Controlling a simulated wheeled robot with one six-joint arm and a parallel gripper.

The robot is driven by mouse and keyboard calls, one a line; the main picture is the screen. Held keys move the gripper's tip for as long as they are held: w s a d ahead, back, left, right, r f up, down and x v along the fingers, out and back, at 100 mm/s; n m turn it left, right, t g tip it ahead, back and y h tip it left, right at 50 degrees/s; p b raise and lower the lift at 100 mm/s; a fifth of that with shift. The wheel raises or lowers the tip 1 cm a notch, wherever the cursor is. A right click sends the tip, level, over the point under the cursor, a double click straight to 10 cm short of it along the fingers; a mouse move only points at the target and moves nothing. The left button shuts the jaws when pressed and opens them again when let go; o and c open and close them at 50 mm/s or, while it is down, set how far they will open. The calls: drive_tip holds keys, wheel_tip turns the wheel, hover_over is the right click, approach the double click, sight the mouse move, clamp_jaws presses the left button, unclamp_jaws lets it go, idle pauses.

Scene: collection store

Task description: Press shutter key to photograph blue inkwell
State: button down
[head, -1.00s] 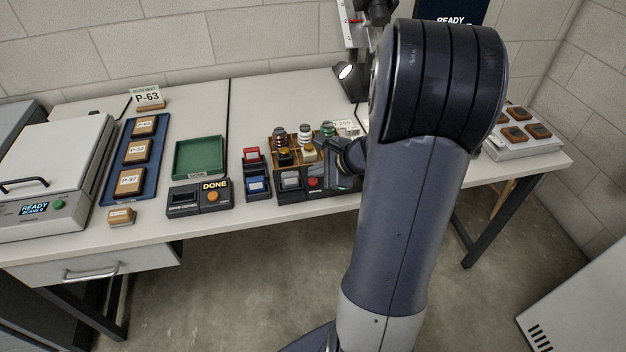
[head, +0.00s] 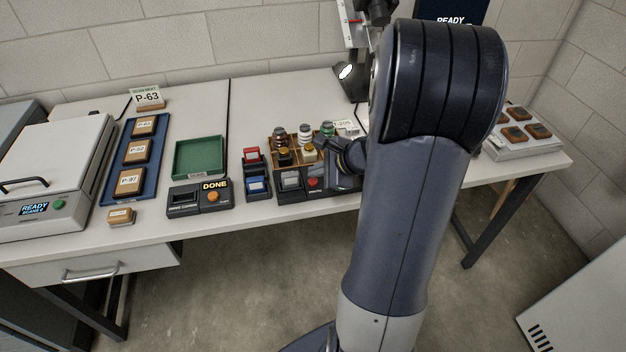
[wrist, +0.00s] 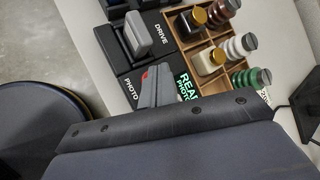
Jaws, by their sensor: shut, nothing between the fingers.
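The shutter key is a red key (head: 312,183) marked PHOTO on a black control box, beside a grey key (head: 290,179) marked DRIVE. In the wrist view my gripper (wrist: 158,84) is shut and empty, its grey fingers over the PHOTO key (wrist: 144,76). Only a bit of red shows beside them, and I cannot tell whether they touch it. A green-lit display (wrist: 186,92) beside the key reads READY, with its lower line partly covered. I make out no blue inkwell; my arm hides part of the bench.
A wooden rack (wrist: 262,82) with several brown, white, green and yellowish bottles stands just behind the box. Red (head: 252,157) and blue (head: 257,186) blocks, a DONE box (head: 200,198) and a green tray (head: 199,157) lie to the left.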

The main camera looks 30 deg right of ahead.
sight(317, 185)
drive_tip(key=shift+f+b, duration=0.4)
drive_tip(key=shift+b, duration=0.15)
drive_tip(key=shift+f+b, duration=0.45)
idle(0.6)
idle(0.3)
drive_tip(key=shift+r+p, duration=0.75)
drive_tip(key=shift+r, duration=0.15)
wheel_tip(317, 185, up, 5)
drive_tip(key=p, duration=0.4)
idle(0.7)
